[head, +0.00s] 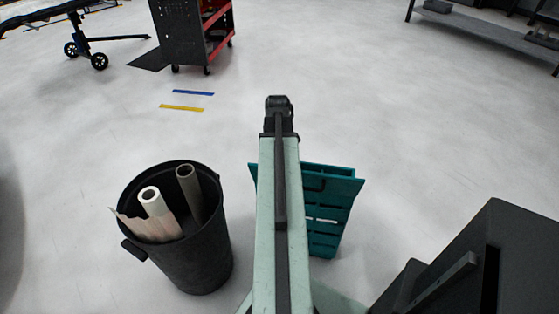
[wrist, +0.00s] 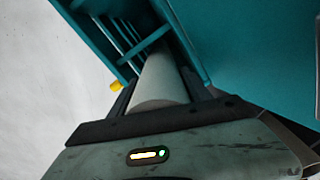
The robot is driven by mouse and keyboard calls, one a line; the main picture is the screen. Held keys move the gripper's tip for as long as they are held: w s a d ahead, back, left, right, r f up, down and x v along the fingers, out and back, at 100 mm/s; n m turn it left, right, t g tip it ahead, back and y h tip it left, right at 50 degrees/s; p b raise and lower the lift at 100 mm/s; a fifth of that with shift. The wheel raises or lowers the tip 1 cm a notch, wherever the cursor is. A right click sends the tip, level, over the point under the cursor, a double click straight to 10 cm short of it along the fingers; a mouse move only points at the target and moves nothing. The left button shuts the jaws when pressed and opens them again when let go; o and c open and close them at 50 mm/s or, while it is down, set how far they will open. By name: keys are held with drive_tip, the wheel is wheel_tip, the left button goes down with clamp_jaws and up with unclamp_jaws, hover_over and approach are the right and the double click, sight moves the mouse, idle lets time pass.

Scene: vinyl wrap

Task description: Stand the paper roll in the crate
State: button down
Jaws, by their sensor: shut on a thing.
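A pale paper roll (wrist: 162,82) is between the fingers of my gripper (wrist: 157,97) in the wrist view. The gripper is shut on it. The roll's far part reaches between the walls of the teal crate (wrist: 230,30); whether it touches the crate's floor I cannot tell. In the head view the crate (head: 342,186) stands on the floor, partly covered by my arm. The held roll and the gripper fingers are hidden in the head view.
A black bin (head: 190,265) left of the crate holds a white roll (head: 149,197), a greyer roll (head: 186,175) and crumpled paper. A dark cabinet (head: 490,250) is at lower right. A red and black cart (head: 190,35) stands at the back.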

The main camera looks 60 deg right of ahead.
wheel_tip(320, 180, down, 6)
drive_tip(key=b, duration=0.5)
drive_tip(key=shift+c, duration=2.1)
unclamp_jaws()
wheel_tip(320, 180, up, 8)
drive_tip(key=p, duration=0.8)
drive_tip(key=shift+f, duration=0.1)
